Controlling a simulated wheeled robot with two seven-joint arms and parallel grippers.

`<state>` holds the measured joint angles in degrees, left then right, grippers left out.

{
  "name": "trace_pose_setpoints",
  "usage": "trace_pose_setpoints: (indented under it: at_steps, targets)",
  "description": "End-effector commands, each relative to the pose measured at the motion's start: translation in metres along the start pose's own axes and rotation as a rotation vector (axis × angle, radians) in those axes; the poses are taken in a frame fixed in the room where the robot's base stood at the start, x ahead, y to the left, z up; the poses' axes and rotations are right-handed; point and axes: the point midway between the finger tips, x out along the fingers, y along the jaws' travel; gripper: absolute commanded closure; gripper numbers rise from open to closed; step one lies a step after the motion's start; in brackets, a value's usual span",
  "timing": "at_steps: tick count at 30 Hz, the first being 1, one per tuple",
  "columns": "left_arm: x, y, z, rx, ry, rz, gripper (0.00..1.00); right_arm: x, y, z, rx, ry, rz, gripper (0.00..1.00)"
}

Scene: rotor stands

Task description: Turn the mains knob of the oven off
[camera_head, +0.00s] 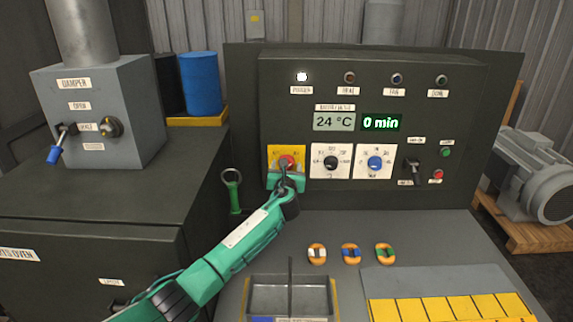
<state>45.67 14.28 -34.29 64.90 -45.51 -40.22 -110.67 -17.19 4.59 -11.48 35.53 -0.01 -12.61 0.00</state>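The mains knob (287,161) is red and sits on a yellow plate (273,153) at the left of the dark control panel (440,75). My green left arm comes in from the lower left. My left gripper (286,173) is at the knob and covers its lower part and the bottom of the plate. The fingertips are too small and overlapped to tell whether they are closed on the knob. The power lamp (302,77) glows white. The displays read 24 °C (334,121) and 0 min (381,123). My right gripper is not in view.
A black knob (331,163) and a blue knob (375,163) sit right of the mains knob. Further right are a black switch (412,168) and buttons. A green ring-topped handle (232,178) stands left. A tray (262,296) and several coils lie on the desk below.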

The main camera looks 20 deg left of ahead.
Motion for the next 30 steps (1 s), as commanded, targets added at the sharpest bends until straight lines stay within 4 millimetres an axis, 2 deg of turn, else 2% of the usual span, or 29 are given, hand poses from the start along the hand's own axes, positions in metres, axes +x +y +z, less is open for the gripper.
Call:
trace_pose_setpoints:
  at_steps: [6, 16, 17, 21, 24, 30]
  targets:
    - [0.013, -0.001, 0.0, 0.0, 0.001, -0.001, 0.36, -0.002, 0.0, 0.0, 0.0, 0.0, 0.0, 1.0]
    - [0.015, 0.0, 0.0, 0.0, 0.001, -0.001, 0.36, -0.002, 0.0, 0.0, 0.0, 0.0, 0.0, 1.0]
    - [0.015, 0.0, 0.0, 0.0, 0.001, -0.001, 0.38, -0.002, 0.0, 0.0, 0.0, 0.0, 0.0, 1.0]
    - [0.015, 0.0, 0.0, 0.0, 0.001, -0.001, 0.65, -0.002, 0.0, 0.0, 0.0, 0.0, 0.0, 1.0]
    - [0.015, 0.0, 0.0, 0.0, 0.001, -0.001, 0.8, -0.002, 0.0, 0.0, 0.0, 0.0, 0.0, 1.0]
    - [0.015, -0.001, -0.001, -0.011, 0.001, -0.001, 0.8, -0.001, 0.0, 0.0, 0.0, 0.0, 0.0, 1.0]
